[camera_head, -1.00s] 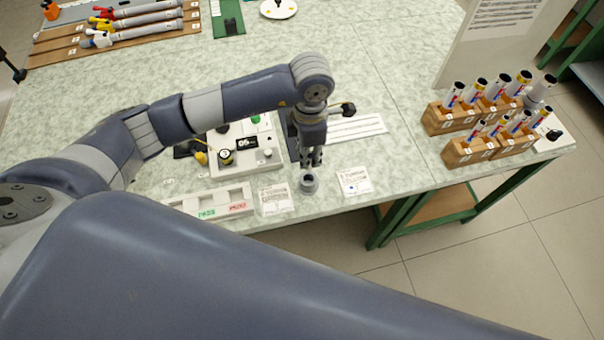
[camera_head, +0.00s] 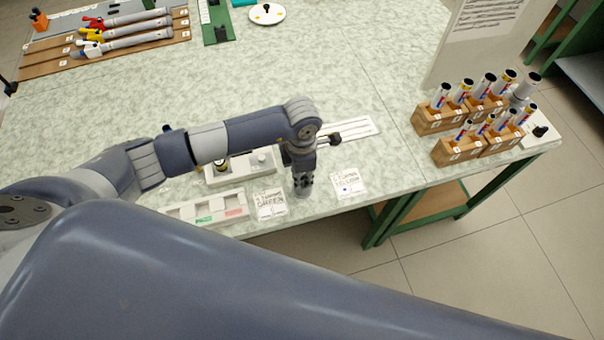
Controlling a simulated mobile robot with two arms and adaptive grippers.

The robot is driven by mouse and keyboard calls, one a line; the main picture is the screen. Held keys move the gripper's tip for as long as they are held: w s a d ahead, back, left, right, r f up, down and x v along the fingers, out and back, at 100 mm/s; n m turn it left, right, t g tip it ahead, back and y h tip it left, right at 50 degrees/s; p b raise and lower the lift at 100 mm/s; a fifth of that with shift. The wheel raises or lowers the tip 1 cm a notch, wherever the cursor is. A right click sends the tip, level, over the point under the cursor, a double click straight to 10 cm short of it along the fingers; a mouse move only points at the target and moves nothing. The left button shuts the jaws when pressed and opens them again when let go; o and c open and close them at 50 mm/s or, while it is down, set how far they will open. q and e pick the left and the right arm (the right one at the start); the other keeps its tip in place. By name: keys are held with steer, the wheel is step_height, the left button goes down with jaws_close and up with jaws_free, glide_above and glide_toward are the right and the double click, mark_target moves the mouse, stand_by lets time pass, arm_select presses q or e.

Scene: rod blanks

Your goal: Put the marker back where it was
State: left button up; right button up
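My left gripper (camera_head: 302,186) points down near the front edge of the table, between two paper cards. It is over the spot of a small grey round holder, which it now mostly hides. I cannot make out a marker for sure, and whether one is between the fingers is too small and covered to tell. One card (camera_head: 271,205) has handwriting that seems to read "green"; the other card (camera_head: 347,184) has a blue dot. My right gripper is not in view.
A pale tray (camera_head: 180,212) with green and red labels lies left of the cards. Wooden blocks (camera_head: 458,150) with several upright tubes stand at the right. A wooden rack (camera_head: 60,68) with rods lies at the back left. The table's middle is clear.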

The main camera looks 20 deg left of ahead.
arm_select(q)
steer(key=o, duration=0.3)
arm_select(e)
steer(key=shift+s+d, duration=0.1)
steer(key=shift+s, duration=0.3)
arm_select(q)
steer(key=shift+r+p, duration=0.3)
steer(key=shift+p, duration=0.05)
step_height(320, 180, up, 10)
steer(key=b, duration=0.2)
steer(key=shift+r+b, duration=0.25)
steer(key=shift+b, duration=0.05)
steer(key=shift+r, duration=0.65)
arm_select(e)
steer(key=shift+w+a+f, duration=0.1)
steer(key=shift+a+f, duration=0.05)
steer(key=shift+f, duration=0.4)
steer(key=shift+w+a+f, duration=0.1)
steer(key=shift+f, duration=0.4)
